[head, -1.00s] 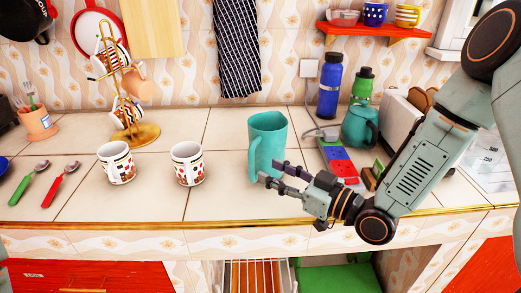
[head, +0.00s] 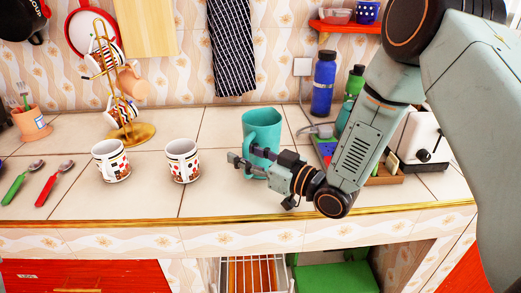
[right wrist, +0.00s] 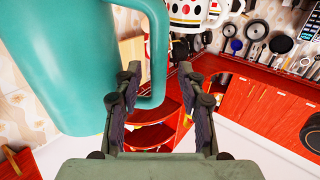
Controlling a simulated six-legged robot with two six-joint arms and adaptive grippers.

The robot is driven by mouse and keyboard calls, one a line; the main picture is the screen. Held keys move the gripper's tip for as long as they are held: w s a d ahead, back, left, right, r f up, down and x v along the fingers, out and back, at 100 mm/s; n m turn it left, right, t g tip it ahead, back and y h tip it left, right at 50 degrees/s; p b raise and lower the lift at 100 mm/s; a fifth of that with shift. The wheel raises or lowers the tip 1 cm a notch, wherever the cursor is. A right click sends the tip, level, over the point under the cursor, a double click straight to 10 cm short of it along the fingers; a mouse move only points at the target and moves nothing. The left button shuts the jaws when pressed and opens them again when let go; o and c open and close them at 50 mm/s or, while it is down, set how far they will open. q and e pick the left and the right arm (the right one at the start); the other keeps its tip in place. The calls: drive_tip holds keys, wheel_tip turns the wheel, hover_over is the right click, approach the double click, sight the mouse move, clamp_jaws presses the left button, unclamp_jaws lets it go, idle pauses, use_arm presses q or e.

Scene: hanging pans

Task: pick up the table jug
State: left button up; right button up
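The teal table jug (head: 264,128) stands upright on the tiled counter, right of the two patterned mugs. My right gripper (head: 243,155) is in front of the jug's lower part, its fingers covering some of it. In the right wrist view the jug (right wrist: 75,60) fills the upper left. Its handle (right wrist: 158,55) hangs in the gap between the two spread fingers of the right gripper (right wrist: 164,75). The fingers are open, and I see no finger closed on the handle. Whether one touches it I cannot tell. My left gripper is not in view.
Two patterned mugs (head: 110,162) (head: 183,162) stand left of the jug. A gold mug tree (head: 130,133) is behind them. Behind my right arm are a blue bottle (head: 323,88), a green bottle and a white toaster (head: 428,140). The counter's front strip is clear.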

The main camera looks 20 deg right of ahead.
drive_tip(key=shift+w+f, duration=0.15)
drive_tip(key=shift+w, duration=0.05)
drive_tip(key=shift+s, duration=0.15)
drive_tip(key=c, duration=0.4)
clamp_jaws()
